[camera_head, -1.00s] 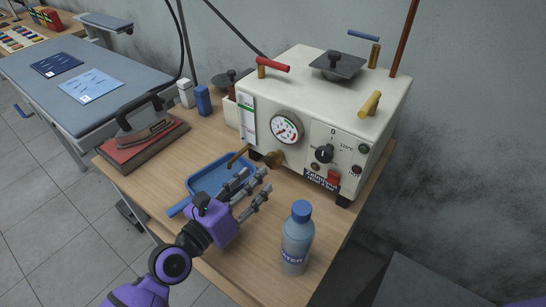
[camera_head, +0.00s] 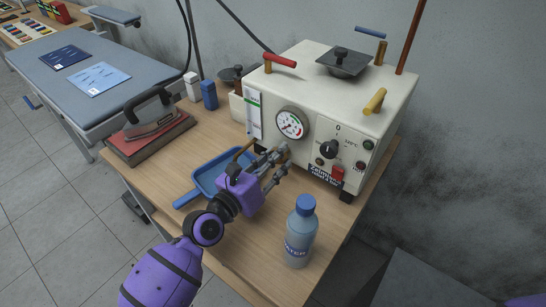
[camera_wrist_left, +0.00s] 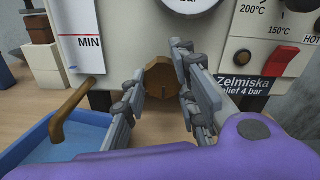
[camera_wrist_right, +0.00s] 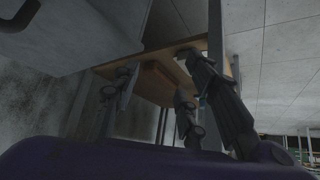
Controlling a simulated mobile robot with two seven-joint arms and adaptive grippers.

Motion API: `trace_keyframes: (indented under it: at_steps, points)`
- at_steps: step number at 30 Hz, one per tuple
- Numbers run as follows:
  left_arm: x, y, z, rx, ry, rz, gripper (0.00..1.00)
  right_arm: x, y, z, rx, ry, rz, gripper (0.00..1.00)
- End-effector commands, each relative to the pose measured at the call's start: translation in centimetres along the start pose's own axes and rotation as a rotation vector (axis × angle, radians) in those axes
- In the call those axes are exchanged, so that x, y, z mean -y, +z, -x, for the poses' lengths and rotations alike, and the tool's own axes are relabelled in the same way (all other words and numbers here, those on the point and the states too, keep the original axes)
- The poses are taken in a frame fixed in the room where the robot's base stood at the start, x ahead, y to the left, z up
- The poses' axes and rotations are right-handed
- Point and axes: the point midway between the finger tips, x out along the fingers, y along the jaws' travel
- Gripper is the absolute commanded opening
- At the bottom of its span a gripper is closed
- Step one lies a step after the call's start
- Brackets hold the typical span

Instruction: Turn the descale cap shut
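The brass descale cap (camera_wrist_left: 160,77) sits low on the front of the white boiler (camera_head: 315,100), under the round gauge.
A blue tray (camera_head: 206,183) lies below a brass spout (camera_wrist_left: 75,105), left of my left gripper. A water bottle (camera_head: 299,238) with a blue cap stands at the table's front right. An iron (camera_head: 150,125) rests on a red pad at left. A red switch (camera_wrist_left: 281,58) is right of the cap.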

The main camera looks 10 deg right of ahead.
Motion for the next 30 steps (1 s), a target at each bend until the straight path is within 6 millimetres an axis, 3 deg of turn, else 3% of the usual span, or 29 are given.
trace_keyframes:
  at_steps: [4, 30]
  points:
    - [-0.37, -0.01, 0.08, 0.0, 0.006, -0.002, 0.0, -0.03, 0.0, -0.01, 0.0, 0.0, 0.001, 0.4]
    - [-0.74, 0.1, 0.17, 0.001, 0.013, -0.085, 0.0, -0.02, 0.04, -0.01, 0.002, 0.0, 0.001, 0.4]
